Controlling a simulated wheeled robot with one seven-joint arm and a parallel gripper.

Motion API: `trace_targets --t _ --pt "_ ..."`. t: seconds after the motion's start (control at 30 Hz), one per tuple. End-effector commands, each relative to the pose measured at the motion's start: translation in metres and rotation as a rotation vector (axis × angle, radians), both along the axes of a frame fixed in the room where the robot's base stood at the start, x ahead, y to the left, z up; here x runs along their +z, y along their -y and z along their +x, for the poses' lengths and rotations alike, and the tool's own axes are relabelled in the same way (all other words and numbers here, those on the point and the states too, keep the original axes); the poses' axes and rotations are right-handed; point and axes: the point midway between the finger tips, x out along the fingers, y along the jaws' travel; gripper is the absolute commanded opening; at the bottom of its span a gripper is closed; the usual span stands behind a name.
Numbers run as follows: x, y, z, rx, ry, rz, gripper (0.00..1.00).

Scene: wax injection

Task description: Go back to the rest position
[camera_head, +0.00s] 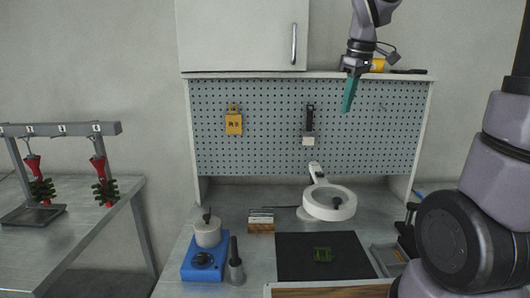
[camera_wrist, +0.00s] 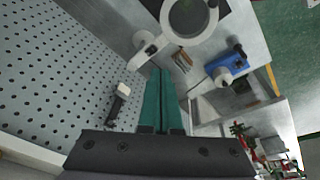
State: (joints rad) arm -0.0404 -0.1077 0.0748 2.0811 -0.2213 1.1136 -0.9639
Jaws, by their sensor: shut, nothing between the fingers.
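My gripper (camera_head: 349,93) hangs at the upper right in the head view, in front of the pegboard's upper part and well above the bench. Its long teal fingers point down, tilted slightly. In the wrist view the fingers (camera_wrist: 160,100) lie side by side, closed together with nothing between them. The gripper touches nothing that I can see.
The pegboard (camera_head: 265,150) holds a yellow tag (camera_head: 233,122) and a black-handled tool (camera_head: 309,125). A cabinet (camera_head: 240,35) hangs upper left.

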Motion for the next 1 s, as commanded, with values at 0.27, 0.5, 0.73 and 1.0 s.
trace_targets --t 0.27,0.5,0.73,1.0 --pt "0.032 0.015 -0.076 -0.46 0.127 0.185 0.0" --pt "0.038 0.023 -0.132 -0.811 0.199 0.39 0.0" --pt "0.035 0.025 -0.157 -0.987 0.22 0.514 0.0" --pt "0.034 0.025 -0.16 -1.011 0.22 0.53 0.0"
